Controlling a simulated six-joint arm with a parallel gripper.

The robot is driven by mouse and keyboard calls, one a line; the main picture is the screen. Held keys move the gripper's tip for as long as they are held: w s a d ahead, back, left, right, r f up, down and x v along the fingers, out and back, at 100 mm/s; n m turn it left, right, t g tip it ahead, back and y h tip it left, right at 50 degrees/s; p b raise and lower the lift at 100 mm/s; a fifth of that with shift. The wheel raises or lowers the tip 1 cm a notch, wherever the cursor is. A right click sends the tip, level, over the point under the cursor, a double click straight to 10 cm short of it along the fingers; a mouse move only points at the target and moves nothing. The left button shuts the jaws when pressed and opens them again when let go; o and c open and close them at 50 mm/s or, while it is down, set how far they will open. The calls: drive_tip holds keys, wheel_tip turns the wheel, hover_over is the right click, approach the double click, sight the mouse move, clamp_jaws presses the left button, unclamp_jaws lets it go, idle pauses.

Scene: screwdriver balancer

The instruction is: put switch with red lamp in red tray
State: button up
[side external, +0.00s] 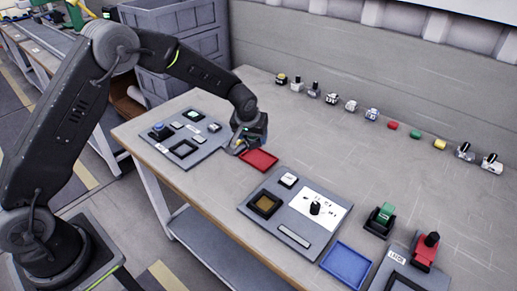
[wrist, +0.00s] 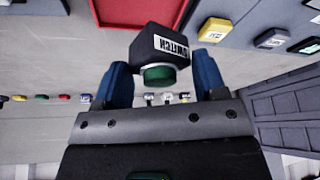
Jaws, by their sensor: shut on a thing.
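My gripper (side external: 246,138) is low over the table, just left of the red tray (side external: 260,160). In the wrist view its blue fingers (wrist: 163,75) are shut on a black block labelled SWITCH (wrist: 150,46). A round green part shows on the block; I see no red lamp on it. The tray looks empty. In the side view the held switch is mostly hidden by my gripper.
A grey panel (side external: 165,160) with buttons lies left of my gripper. Another panel (side external: 250,212), a blue tray (side external: 347,262), a green switch (side external: 380,218) and a red switch (side external: 424,250) are at the front right. Several small parts line the back (side external: 350,105). The table middle is clear.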

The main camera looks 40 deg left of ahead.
sight(258, 147)
drive_tip(key=shift+w+d+f, duration=0.45)
drive_tip(key=shift+d+f, duration=0.2)
drive_tip(key=shift+d, duration=0.2)
drive_tip(key=shift+f, duration=1.9)
drive_tip(key=shift+f, duration=0.15)
drive_tip(key=o, duration=0.9)
